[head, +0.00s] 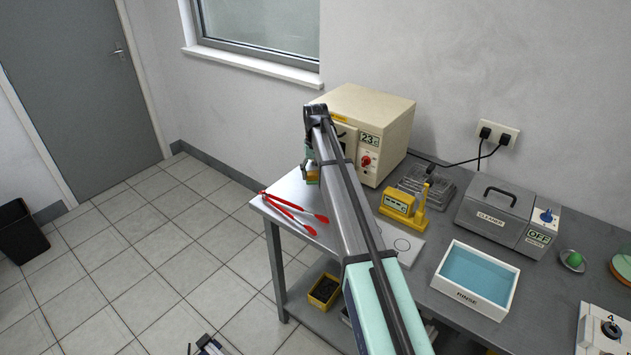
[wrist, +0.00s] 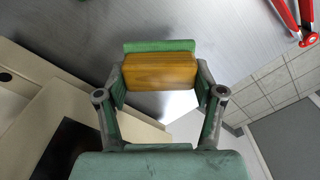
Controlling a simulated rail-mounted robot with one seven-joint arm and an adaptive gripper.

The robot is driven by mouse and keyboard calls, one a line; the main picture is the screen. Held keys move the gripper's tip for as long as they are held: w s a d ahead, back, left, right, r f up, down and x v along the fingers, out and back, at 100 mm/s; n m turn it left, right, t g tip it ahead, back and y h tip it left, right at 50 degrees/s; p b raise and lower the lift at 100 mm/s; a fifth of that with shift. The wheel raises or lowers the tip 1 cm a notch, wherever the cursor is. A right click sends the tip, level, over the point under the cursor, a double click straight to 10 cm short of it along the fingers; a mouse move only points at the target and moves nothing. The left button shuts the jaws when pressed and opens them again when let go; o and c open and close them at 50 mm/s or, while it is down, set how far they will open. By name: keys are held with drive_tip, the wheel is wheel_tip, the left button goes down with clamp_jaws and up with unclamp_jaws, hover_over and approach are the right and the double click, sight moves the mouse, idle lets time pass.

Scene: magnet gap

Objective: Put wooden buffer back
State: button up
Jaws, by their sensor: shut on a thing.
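The wooden buffer is an orange-brown wooden block (wrist: 160,70). In the wrist view it lies crosswise between the two green-padded fingers of my gripper (wrist: 160,84), which is shut on it. In the head view my gripper (head: 312,168) is above the far left end of the grey table, in front of the beige oven (head: 385,118). A small part of the block shows there too, mostly hidden by the gripper. The block appears to be off the table.
Red tongs (head: 290,210) lie at the table's left edge. My arm hides part of the table.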

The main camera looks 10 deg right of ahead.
sight(315, 189)
drive_tip(key=shift+f+p, duration=0.45)
drive_tip(key=shift+f, duration=1.75)
drive_tip(key=o, duration=1)
drive_tip(key=shift+f, duration=0.1)
wheel_tip(315, 189, up, 12)
drive_tip(key=shift+r+b, duration=0.15)
drive_tip(key=shift+b, duration=1.1)
